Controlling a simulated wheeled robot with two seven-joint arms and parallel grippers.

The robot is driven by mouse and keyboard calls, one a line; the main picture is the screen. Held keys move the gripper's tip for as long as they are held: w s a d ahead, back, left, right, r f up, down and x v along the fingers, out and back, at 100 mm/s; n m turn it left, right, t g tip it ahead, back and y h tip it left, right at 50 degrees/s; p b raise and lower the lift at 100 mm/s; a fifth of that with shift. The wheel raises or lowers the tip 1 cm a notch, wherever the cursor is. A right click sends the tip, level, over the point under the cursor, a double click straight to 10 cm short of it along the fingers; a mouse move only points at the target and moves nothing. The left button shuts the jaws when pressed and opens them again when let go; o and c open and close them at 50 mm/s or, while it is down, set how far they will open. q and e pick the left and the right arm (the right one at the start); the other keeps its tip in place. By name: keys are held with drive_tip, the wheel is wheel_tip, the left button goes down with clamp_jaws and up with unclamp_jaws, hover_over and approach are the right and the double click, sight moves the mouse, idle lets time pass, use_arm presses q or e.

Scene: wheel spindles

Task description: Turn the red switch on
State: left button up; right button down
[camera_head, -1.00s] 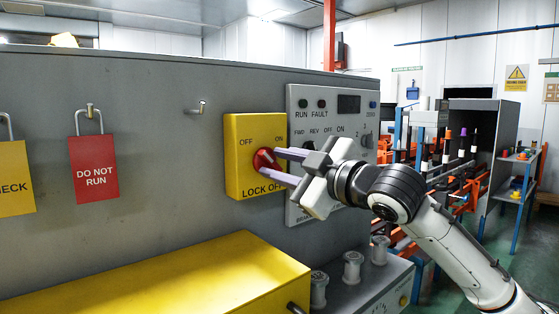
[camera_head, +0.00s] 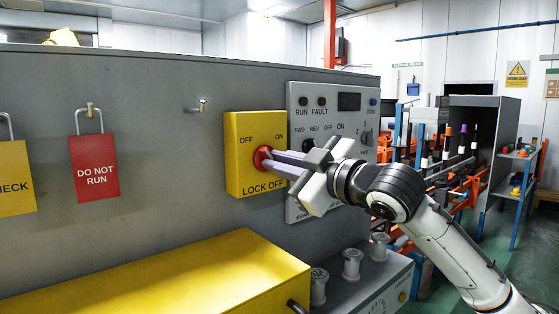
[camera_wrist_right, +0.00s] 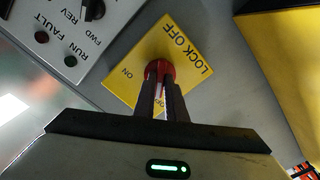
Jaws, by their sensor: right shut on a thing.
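The red switch (camera_head: 262,158) is a round knob on a yellow box (camera_head: 238,178) marked OFF, ON and LOCK OFF, fixed to the grey cabinet front. My right gripper (camera_head: 272,161) reaches in from the right with its two fingers closed on the red switch. In the right wrist view the red switch (camera_wrist_right: 159,70) sits at the fingertips (camera_wrist_right: 161,88), with the yellow plate (camera_wrist_right: 190,65) around it. The fingers hide much of the knob, so I cannot read where it points. My left gripper is not in view.
A grey control panel (camera_head: 349,128) with lamps and knobs is right of the yellow box, close to my gripper. A red DO NOT RUN tag (camera_head: 94,168) hangs at left. A yellow cover (camera_head: 170,285) and metal spindles (camera_head: 352,265) lie below.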

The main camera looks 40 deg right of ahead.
drive_tip(key=m+p, duration=0.7)
drive_tip(key=m, duration=0.4)
drive_tip(key=shift+r+p, duration=0.15)
drive_tip(key=shift+p, duration=0.2)
drive_tip(key=shift+m+p, duration=0.8)
drive_tip(key=shift+p, duration=0.1)
drive_tip(key=shift+m+p, duration=0.8)
drive_tip(key=shift+p, duration=0.1)
use_arm(q)
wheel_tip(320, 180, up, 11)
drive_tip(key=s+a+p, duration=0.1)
drive_tip(key=p, duration=0.1)
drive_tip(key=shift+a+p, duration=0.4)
use_arm(e)
drive_tip(key=m, duration=0.2)
drive_tip(key=shift+f+m, duration=0.2)
drive_tip(key=shift+m, duration=0.1)
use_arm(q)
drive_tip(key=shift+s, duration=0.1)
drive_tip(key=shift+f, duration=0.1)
